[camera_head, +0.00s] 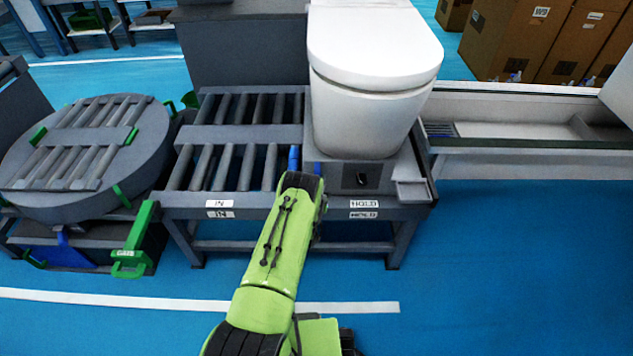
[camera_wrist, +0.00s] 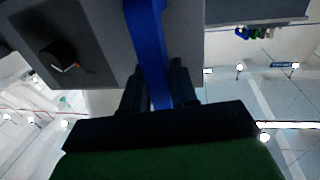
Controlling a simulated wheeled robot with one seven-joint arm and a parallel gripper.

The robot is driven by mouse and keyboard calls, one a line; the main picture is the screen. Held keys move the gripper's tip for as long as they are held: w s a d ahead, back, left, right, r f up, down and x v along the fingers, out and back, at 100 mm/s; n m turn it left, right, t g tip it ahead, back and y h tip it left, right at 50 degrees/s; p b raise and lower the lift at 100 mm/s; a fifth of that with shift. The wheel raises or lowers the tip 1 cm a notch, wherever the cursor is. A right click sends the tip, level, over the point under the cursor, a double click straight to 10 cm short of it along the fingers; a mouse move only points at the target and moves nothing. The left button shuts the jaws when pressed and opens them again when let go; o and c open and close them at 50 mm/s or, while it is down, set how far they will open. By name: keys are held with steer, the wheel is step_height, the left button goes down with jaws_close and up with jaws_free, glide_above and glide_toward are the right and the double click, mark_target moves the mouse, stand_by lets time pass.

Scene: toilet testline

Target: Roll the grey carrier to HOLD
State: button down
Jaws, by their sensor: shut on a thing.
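The grey carrier (camera_head: 338,176) stands on the roller line with a white toilet (camera_head: 375,75) upright on it. It is at the right end, above the HOLD labels (camera_head: 364,204). A blue handle (camera_head: 294,158) rises at its left side. In the wrist view the blue handle (camera_wrist: 148,40) runs down between the fingers of my gripper (camera_wrist: 160,85), which is shut on it. The carrier's grey face (camera_wrist: 95,30) with a black knob (camera_wrist: 57,55) is beside it. In the head view my green arm hides the fingers.
Bare rollers (camera_head: 235,165) above the IN labels (camera_head: 220,203) lie left of the carrier. A round roller turntable (camera_head: 75,150) with green handles is at the far left. A grey-white trough (camera_head: 530,125) adjoins on the right. Cardboard boxes (camera_head: 540,40) stand behind. The blue floor in front is clear.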

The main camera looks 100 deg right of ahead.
steer(key=c, duration=1)
jaws_free()
steer(key=shift+s+a, duration=0.15)
steer(key=shift+s, duration=0.15)
steer(key=shift+w, duration=0.1)
steer(key=p+v, duration=1.1)
steer(key=v, duration=0.4)
steer(key=shift+w+a+p, duration=0.15)
steer(key=shift+a+p, duration=0.2)
